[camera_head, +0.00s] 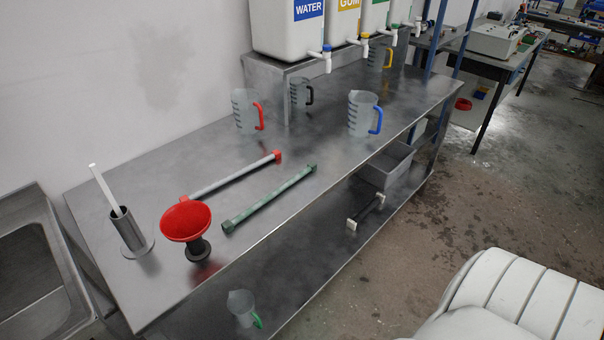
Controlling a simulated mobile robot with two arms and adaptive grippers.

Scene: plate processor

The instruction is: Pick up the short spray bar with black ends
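A short dark bar (366,212) with pale pieces near its ends lies on the lower shelf under the steel table, just in front of a grey bin. It is the only short bar I see. It is small in view, and I cannot tell clearly whether its ends are black. Two longer bars lie on the table top: a grey one with red ends (236,174) and a green one (269,199). Neither of my grippers is in view.
The steel table (335,155) carries a red funnel (186,219), a metal holder (129,230) with a white stick, and several jugs. The grey bin (386,165) and a green-handled jug (242,307) are on the lower shelf. Floor (450,205) right of the table is open.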

